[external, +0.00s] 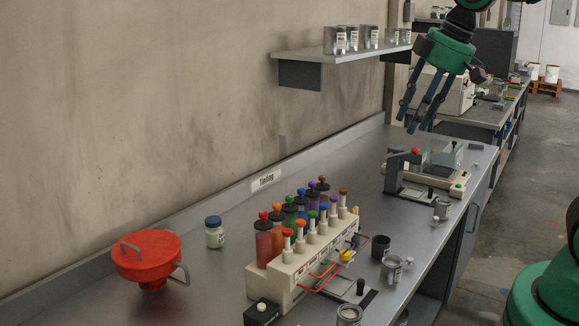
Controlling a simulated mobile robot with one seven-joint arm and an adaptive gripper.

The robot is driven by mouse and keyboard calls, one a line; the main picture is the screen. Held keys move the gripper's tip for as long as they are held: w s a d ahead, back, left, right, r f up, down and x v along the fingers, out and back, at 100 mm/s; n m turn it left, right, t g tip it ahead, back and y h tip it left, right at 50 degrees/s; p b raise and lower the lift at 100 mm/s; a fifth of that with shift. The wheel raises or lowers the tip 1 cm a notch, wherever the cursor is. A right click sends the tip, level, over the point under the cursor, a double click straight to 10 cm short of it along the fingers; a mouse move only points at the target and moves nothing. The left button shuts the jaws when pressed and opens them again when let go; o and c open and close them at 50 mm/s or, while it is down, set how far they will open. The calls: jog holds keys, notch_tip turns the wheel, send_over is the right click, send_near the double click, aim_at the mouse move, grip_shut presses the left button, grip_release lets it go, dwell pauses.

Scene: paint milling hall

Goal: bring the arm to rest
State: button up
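My gripper (415,121), with a green body and dark blue-grey fingers, hangs at the upper right in the external view. Its fingers point down and slightly left, spread apart with nothing between them. It is above the far part of the grey bench (345,170), clear of the bench top and in front of the right end of the wall shelf (310,56). The upper part of my arm runs out of the picture at the top.
A rack of coloured dispensers (300,258), a red funnel (148,258), a blue-lidded jar (214,232) and a metal can (391,269) stand on the bench. A balance with a clear cover (440,165) stands beyond. Cans (341,40) line the shelf. The floor aisle (525,185) is open.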

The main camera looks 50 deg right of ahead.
jog(key=s+d+f+m+t+b, duration=0.1)
jog(key=s+d+f+m+b, duration=0.1)
jog(key=s, duration=1)
notch_tip(320, 180, down, 3)
jog(key=shift+d+f+m+t+b, duration=0.1)
jog(key=shift+d+m+t+b, duration=0.3)
jog(key=shift+m, duration=0.7)
jog(key=shift+w, duration=0.1)
dwell(1.3)
